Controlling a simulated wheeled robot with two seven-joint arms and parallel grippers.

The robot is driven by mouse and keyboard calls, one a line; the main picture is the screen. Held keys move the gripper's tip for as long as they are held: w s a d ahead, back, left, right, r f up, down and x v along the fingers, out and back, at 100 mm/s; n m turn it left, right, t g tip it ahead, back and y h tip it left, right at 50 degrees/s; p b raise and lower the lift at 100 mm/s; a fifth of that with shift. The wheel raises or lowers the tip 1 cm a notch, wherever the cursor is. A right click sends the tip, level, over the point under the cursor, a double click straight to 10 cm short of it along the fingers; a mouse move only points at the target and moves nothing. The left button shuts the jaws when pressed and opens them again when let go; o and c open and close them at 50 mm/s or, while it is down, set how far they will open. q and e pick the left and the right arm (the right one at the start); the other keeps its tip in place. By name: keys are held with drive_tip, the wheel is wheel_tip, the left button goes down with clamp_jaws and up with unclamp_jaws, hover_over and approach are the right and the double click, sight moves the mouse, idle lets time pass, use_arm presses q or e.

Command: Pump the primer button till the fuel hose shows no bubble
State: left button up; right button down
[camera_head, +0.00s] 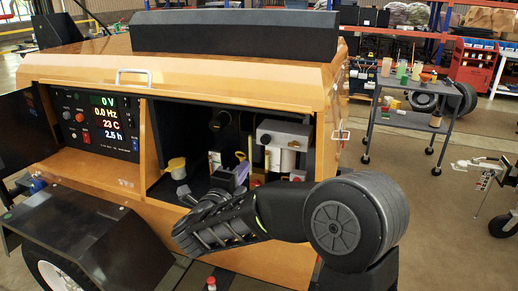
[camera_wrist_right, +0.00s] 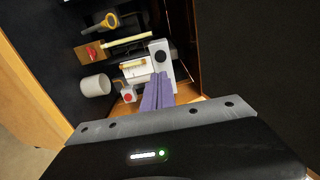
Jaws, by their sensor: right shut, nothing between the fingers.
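My right gripper (camera_head: 241,168) reaches into the open engine bay of the orange cabinet (camera_head: 90,180). Its purple fingers are shut together with nothing between them, and also show in the right wrist view (camera_wrist_right: 158,88). Their tips point toward a white housing (camera_wrist_right: 160,56) with a black round spot; I cannot tell whether they touch it. A small white block with a red round button (camera_wrist_right: 128,96) is left of the fingers. A pale yellow tube (camera_wrist_right: 127,40), perhaps the fuel hose, runs from a brown block with a red part (camera_wrist_right: 90,52). Any bubble is too small to tell. My left gripper is not in view.
A yellow cap (camera_head: 176,163) sits at the bay's left side. A control panel (camera_head: 98,125) with lit readouts is left of the bay. Dark bay walls surround the gripper closely. A grey cart (camera_head: 405,120) stands on the open floor to the right.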

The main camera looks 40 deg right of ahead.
drive_tip(key=p, duration=0.5)
approach(264, 141)
drive_tip(key=x, duration=0.6)
drive_tip(key=shift+w+d, duration=0.1)
drive_tip(key=shift+d, duration=0.2)
drive_tip(key=shift+w+d, duration=0.1)
